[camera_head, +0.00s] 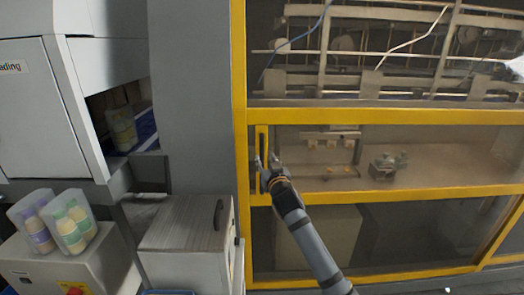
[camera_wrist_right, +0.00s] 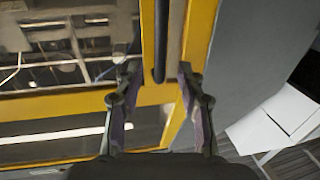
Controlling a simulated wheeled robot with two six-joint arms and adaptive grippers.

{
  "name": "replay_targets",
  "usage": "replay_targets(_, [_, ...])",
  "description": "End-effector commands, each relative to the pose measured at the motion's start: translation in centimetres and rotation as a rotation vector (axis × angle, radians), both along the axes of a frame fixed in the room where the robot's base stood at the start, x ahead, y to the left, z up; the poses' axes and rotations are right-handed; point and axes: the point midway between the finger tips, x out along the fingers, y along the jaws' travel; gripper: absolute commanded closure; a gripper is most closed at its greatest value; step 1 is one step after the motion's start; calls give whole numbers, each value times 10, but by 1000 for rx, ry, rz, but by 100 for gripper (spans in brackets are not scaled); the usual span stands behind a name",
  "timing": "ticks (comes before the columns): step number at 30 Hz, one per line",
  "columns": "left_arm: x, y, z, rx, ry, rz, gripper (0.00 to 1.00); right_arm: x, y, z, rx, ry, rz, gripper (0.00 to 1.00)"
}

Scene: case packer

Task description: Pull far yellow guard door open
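The yellow-framed guard door (camera_head: 380,117) with clear panels fills the right of the head view and looks closed. Its upright handle (camera_head: 262,143) is near the frame's left side. My right gripper (camera_head: 264,165) is at the lower part of this handle. In the right wrist view, the dark handle bar (camera_wrist_right: 160,45) lies between the two spread fingers of the gripper (camera_wrist_right: 157,75), with gaps on both sides. The yellow frame (camera_wrist_right: 200,35) shows beside it. Whether the fingers reach around the bar in depth is unclear. My left gripper is not in view.
A grey column (camera_head: 195,95) stands left of the door. A grey box with a dark handle (camera_head: 185,240) stands below it. Clear containers with bottles (camera_head: 70,225) stand at the left on a machine with a red button. Machinery (camera_head: 388,163) shows behind the panels.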

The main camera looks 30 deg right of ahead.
Motion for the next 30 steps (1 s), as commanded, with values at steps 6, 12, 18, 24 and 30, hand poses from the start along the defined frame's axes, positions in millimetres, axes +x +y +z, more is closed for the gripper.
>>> replay_targets(6, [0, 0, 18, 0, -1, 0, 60, 44, -11, 3, 2, 1, 0, 61])
replay_targets(12, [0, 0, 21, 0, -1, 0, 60, 63, -16, 1, 1, 1, 1, 61])
replay_targets(18, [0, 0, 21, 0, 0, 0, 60, 65, -16, -1, 0, 1, 1, 61])
replay_targets(24, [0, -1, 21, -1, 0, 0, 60, 65, -16, -1, 0, 1, 1, 76])
replay_targets(30, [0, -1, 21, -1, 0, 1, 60, 65, -16, 0, 0, 1, 1, 100])
